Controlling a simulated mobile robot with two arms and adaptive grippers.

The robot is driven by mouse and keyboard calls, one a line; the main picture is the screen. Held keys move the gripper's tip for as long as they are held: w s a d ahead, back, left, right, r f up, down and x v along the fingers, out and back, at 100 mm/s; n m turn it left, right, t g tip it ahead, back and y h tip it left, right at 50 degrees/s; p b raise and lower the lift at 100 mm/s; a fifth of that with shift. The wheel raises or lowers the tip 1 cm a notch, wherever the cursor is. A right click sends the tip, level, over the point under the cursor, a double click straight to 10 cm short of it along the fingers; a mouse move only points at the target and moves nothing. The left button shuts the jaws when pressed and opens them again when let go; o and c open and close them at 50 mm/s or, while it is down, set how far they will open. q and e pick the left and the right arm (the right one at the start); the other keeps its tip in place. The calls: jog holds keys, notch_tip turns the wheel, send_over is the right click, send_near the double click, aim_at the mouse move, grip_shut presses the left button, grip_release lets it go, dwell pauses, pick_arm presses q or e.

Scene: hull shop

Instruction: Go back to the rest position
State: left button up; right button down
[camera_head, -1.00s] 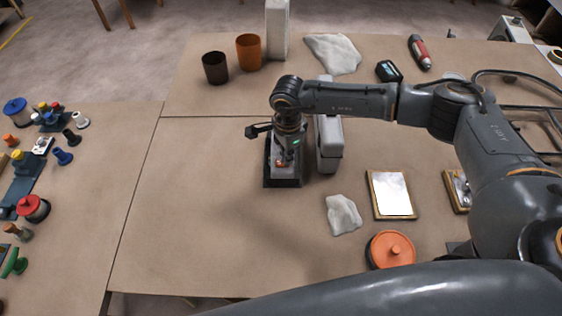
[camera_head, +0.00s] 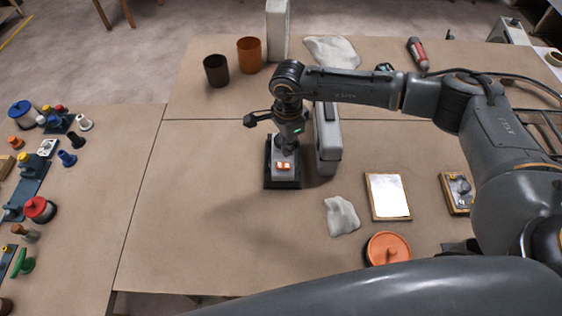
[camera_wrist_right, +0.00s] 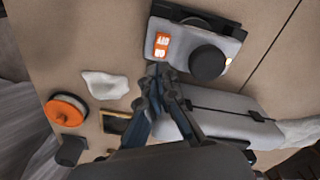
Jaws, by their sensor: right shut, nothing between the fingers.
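My right gripper (camera_head: 287,146) points down above the grey switch box (camera_head: 283,178), at the far side of its orange switch (camera_head: 283,166). Its fingers are closed together with nothing between them. In the right wrist view the closed fingertips (camera_wrist_right: 158,72) show just below the box (camera_wrist_right: 190,18), close to the orange switch (camera_wrist_right: 161,46) in the picture. A round black knob (camera_wrist_right: 208,62) stands on the box there. The gripper looks clear of the switch. My left gripper is not in view.
A grey upright case (camera_head: 328,143) stands close to the right of the gripper. A crumpled white cloth (camera_head: 341,216), a framed white panel (camera_head: 388,196) and an orange-lidded pot (camera_head: 387,248) lie nearer. Two cups (camera_head: 249,55) stand at the back.

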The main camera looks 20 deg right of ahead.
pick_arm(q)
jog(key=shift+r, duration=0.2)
pick_arm(e)
jog(key=shift+r, duration=0.5)
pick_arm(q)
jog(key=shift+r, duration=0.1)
